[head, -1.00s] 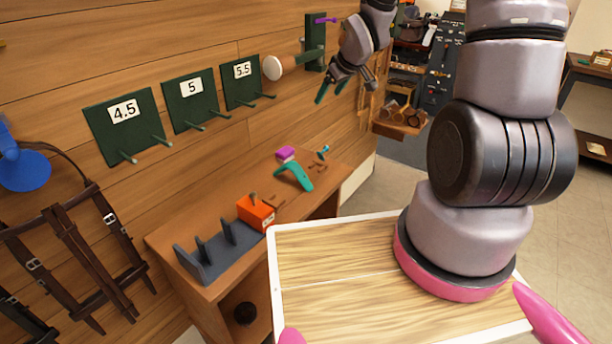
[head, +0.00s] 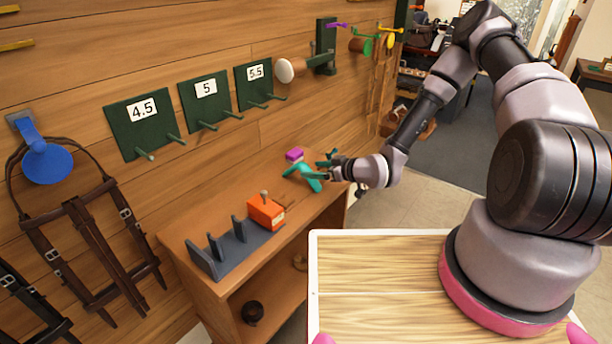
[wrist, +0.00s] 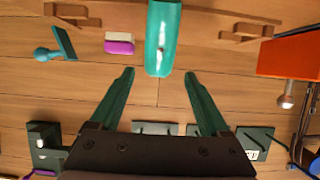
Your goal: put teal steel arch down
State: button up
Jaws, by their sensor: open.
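The teal steel arch (head: 303,176) stands on the wooden bench, behind the orange block. In the wrist view the arch (wrist: 163,35) is upright in the picture's top middle, its lower end level with my fingertips. My gripper (head: 320,169) is at the arch's right side in the head view, low over the bench. In the wrist view my gripper (wrist: 160,74) is open, with one green finger on each side of the arch's end and gaps showing. I cannot tell how far apart in depth they are.
A purple-topped block (head: 294,155) sits just behind the arch. The orange block (head: 266,212) and a grey slotted rack (head: 225,255) fill the bench's near part. Wooden pieces (wrist: 245,32) flank the arch. Green numbered wall plates (head: 205,101) have protruding pegs.

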aim_at(295, 169)
jog(key=x, duration=0.9)
jog(key=shift+w+a+f, duration=0.1)
jog(key=shift+w+f, duration=0.15)
jog(key=shift+w, duration=0.05)
grip_shut()
